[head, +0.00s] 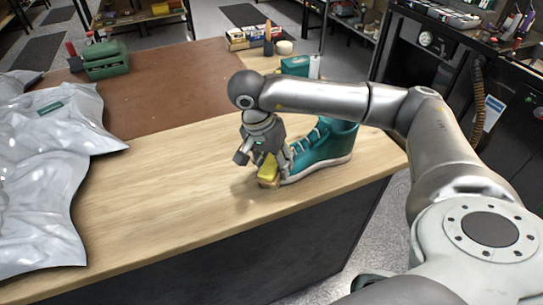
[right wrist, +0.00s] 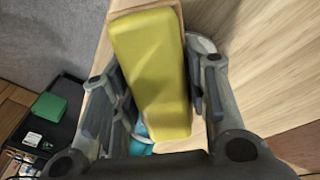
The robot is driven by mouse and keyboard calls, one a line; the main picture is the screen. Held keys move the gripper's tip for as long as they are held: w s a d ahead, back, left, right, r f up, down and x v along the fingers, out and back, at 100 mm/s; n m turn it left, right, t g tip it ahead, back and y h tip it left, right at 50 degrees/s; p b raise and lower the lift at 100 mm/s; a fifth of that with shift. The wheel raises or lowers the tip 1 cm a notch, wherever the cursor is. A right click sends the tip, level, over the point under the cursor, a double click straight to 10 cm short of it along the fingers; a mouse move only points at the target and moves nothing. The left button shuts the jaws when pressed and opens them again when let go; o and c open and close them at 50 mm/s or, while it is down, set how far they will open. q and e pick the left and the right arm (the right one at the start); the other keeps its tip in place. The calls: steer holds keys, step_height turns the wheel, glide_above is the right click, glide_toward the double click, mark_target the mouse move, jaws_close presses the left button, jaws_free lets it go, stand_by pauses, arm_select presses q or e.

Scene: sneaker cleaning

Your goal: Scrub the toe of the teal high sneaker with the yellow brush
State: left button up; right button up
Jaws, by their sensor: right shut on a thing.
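The teal high sneaker (head: 325,148) stands on the wooden bench with its toe to the left, partly hidden behind my right arm and gripper. My right gripper (head: 264,165) is shut on the yellow brush (head: 268,172), right at the sneaker's toe. In the right wrist view the yellow brush (right wrist: 152,70) lies between the two fingers (right wrist: 155,95), with its wooden edge showing. A bit of teal (right wrist: 140,138) and white sole shows behind it. Whether the bristles touch the toe is hidden. My left gripper is out of view.
Grey plastic bags (head: 45,160) cover the bench's left side. The bench's front edge is close to the brush. The wood left of the brush is clear.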

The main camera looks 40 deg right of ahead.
steer(key=shift+s+f+b, duration=0.15)
steer(key=shift+f+b, duration=0.05)
steer(key=shift+b, duration=0.15)
steer(key=shift+w+d+b, duration=0.15)
steer(key=shift+w+b, duration=0.25)
steer(key=shift+w, duration=0.3)
steer(key=shift+w+d+r+b, duration=0.1)
steer(key=shift+w+d+b, duration=0.1)
steer(key=shift+w, duration=0.5)
steer(key=shift+w+d+f+b, duration=0.15)
steer(key=shift+w+d, duration=0.1)
steer(key=shift+w, duration=0.45)
steer(key=shift+w+d+r+b, duration=0.15)
steer(key=shift+w+d+b, duration=0.05)
steer(key=shift+w, duration=0.5)
steer(key=shift+w+d+r, duration=0.1)
steer(key=shift+w+d, duration=0.05)
steer(key=shift+w, duration=0.4)
steer(key=shift+w+d, duration=0.15)
steer(key=shift+w, duration=0.35)
steer(key=shift+r, duration=0.1)
steer(key=shift+p+v, duration=1.95)
steer(key=shift+v, duration=0.95)
steer(key=shift+a, duration=0.1)
